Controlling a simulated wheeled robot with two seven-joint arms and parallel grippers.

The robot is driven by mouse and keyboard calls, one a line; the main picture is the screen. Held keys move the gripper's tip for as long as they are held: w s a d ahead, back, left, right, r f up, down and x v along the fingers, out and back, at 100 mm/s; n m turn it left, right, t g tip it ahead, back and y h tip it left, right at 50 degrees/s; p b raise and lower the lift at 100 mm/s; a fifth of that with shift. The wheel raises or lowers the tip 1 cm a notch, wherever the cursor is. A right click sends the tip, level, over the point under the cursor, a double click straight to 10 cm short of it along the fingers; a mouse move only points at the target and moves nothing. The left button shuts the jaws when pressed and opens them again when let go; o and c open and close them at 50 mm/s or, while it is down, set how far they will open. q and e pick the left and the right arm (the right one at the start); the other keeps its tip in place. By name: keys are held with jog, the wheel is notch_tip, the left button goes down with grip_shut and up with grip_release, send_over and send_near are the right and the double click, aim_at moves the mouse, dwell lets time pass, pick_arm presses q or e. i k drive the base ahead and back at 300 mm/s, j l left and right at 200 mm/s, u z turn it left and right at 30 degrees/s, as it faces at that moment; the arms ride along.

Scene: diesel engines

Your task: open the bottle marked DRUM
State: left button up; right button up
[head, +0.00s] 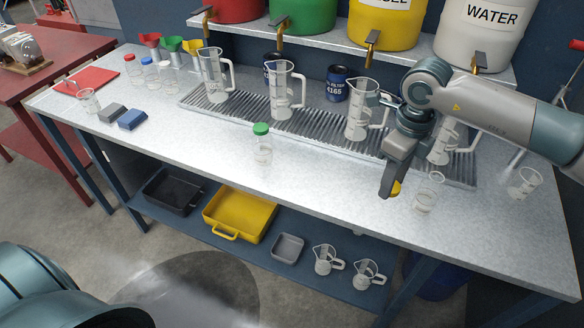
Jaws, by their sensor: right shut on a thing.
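My right gripper (391,186) points down over the right part of the bench and is shut on a small yellow cap (397,188). A clear bottle (428,192) with an open top stands just right of it, apart from the cap. A clear bottle with a green cap (262,143) stands upright near the middle of the bench. No DRUM marking is readable on any bottle. My left gripper is not in view.
Clear measuring jugs (283,92) stand on a ribbed drain grate (322,128) under coloured drums with taps. A clear beaker (524,182) stands at the far right. A grey block and a blue block (132,119) lie at the left. The front middle of the bench (320,188) is clear.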

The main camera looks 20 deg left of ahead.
aim_at(431, 189)
jog(key=i+j, duration=0.25)
jog(key=i, duration=0.15)
jog(key=u, duration=1.65)
